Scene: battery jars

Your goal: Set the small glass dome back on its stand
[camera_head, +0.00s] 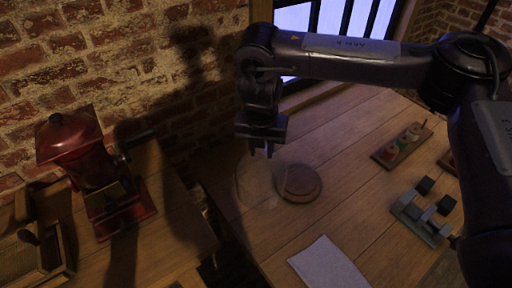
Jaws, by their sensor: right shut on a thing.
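The small glass dome (256,183) is clear and faint, upright, just left of the stand. The stand (299,184) is a round, dark wooden disc lying on the table, with nothing visible on it. My right gripper (261,151) points down from above and is shut on the top of the dome. The knob is hidden between the fingers. I cannot tell whether the dome's base touches the table or hangs slightly above it. My left gripper is not in view.
A pale sheet (328,264) lies at the table's front. A wooden tray with small round items (402,146) and a grey-green block with dark pads (423,212) are at the right. A red grinder (93,175) stands on a separate surface at the left.

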